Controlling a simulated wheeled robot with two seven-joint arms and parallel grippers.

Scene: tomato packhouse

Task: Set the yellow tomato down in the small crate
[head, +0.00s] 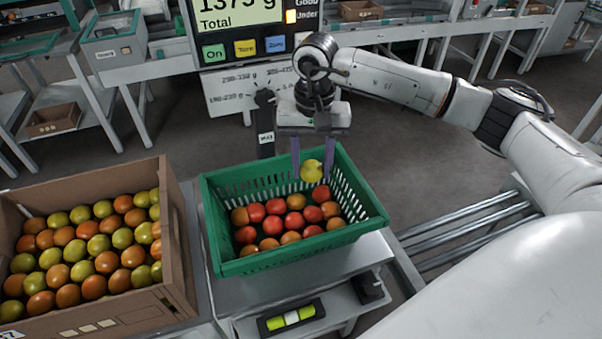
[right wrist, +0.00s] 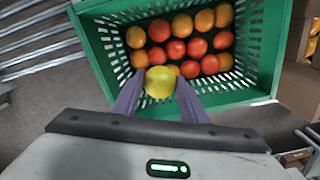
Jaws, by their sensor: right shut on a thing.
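The yellow tomato (head: 312,171) is between the fingers of my right gripper (head: 313,170), which is shut on it. In the right wrist view the yellow tomato (right wrist: 160,82) shows between the two purple fingers (right wrist: 160,92). The small green crate (head: 225,267) stands on the scale, with red and orange tomatoes (head: 295,202) covering much of its floor. The gripper points down over the crate's far side, with the yellow tomato above the others. Whether it touches anything below, I cannot tell. My left gripper is not in view.
A large cardboard box (head: 176,230) of green and orange tomatoes stands left of the crate. The scale's display (head: 240,17) and post (head: 265,125) rise behind the crate. A spirit level (head: 290,318) lies at the front. Metal rails (head: 470,230) run at the right.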

